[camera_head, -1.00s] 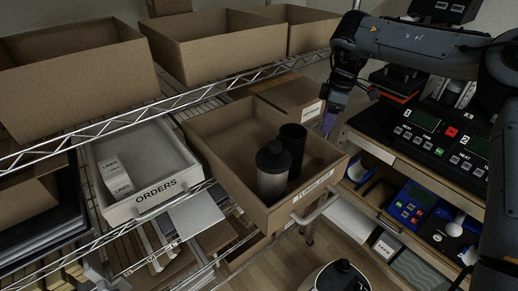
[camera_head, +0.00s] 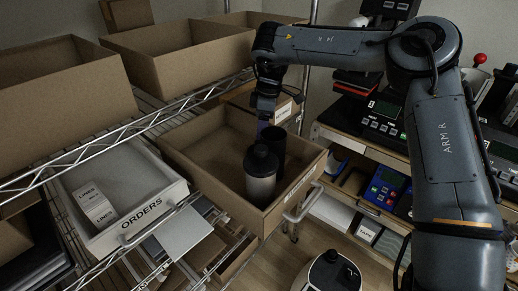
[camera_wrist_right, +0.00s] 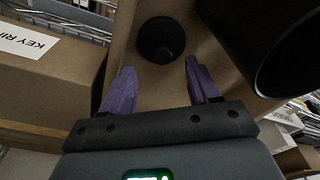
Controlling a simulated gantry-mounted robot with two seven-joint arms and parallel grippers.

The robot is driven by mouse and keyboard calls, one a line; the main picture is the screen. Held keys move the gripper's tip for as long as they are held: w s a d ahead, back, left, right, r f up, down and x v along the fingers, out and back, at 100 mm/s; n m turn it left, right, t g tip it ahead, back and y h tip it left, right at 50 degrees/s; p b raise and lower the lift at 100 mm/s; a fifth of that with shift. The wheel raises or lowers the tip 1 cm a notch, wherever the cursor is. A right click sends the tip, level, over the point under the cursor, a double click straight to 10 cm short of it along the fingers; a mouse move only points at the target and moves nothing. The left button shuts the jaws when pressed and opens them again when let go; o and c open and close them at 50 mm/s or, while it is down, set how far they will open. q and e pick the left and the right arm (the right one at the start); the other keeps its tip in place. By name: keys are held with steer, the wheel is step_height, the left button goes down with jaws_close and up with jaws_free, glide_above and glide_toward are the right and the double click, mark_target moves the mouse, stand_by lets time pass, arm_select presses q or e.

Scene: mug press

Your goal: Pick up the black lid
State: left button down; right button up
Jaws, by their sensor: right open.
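In the right wrist view a small round black lid (camera_wrist_right: 161,40) with a knob lies on the brown drawer's floor, beyond and between my right fingertips. My right gripper (camera_wrist_right: 161,82) is open, with purple fingers and nothing between them. In the head view this gripper (camera_head: 263,127) points down over the back of the drawer (camera_head: 200,150). A dark open cup (camera_head: 273,140) stands in the drawer and shows large at the right of the wrist view (camera_wrist_right: 275,50). A silver tumbler (camera_head: 261,186) with a black top stands in front of it. The loose lid is hidden in the head view. My left gripper is out of view.
A cardboard box (camera_wrist_right: 45,75) with a key label stands close beside the gripper. A white ORDERS drawer (camera_head: 120,200) holds small boxes at the left. Large cardboard bins (camera_head: 180,50) stand on the wire shelf. Control panels fill the right.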

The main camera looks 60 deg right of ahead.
steer(key=f, duration=0.1)
steer(key=f+p, duration=0.1)
steer(key=f, duration=0.2)
steer(key=shift+w+a+p, duration=0.3)
steer(key=shift+p, duration=0.1)
steer(key=shift+f, duration=0.45)
steer(key=c, duration=1.1)
